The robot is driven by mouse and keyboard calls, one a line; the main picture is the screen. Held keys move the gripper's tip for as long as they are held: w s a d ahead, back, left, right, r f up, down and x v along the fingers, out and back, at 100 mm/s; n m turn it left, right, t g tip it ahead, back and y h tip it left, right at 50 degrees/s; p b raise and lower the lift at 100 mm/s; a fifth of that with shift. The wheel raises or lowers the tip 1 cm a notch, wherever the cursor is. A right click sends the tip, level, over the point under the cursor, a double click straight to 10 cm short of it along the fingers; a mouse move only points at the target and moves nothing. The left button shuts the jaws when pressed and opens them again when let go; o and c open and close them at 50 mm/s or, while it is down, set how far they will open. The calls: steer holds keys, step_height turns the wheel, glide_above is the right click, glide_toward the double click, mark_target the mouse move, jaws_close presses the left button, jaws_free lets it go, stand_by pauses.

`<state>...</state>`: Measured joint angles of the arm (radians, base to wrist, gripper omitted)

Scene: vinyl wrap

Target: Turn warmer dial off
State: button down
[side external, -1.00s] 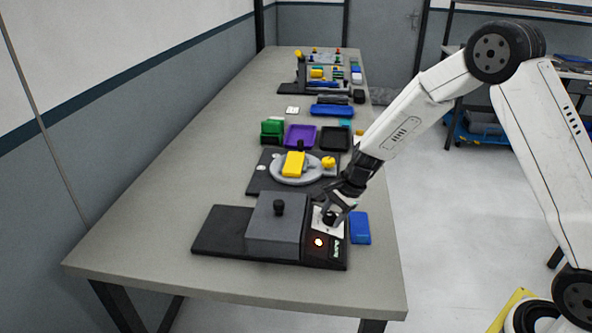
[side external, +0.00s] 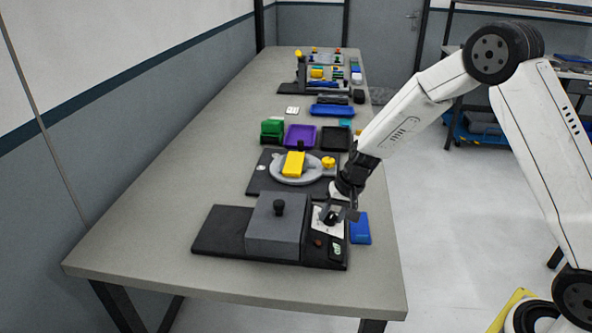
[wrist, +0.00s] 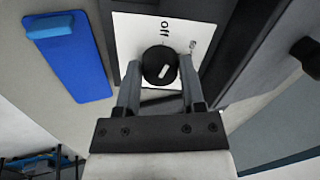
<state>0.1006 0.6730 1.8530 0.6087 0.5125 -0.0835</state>
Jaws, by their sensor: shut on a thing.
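The warmer (side external: 275,230) is a dark base with a grey lidded block at the table's near end. Its black dial (wrist: 158,58) sits on a white plate (wrist: 130,35) marked "off" above it and a second, small label to the upper right. The dial's white mark slants up and to the right in the wrist view. My gripper (wrist: 160,72) is shut on the dial, one finger on each side. In the side view my gripper (side external: 333,213) hides part of the dial. The indicator lamp (side external: 318,243) on the panel looks dark red and unlit.
A blue pad (side external: 360,228) lies just right of the warmer near the table edge. It also shows in the wrist view (wrist: 80,65). Behind are a round grey plate with a yellow block (side external: 293,163) and several trays. The table's left side is clear.

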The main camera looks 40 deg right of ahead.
steer(key=shift+n, duration=1.7)
steer(key=shift+c, duration=1)
jaws_free()
steer(key=v, duration=0.7)
steer(key=shift+r, duration=0.4)
steer(key=shift+s, duration=0.1)
steer(key=s+a+n+h, duration=0.1)
steer(key=s+n+h, duration=0.1)
steer(key=s, duration=1.5)
steer(key=shift+s+a+n+h, duration=0.3)
steer(key=shift+s+n+h, duration=0.1)
steer(key=shift+h, duration=0.1)
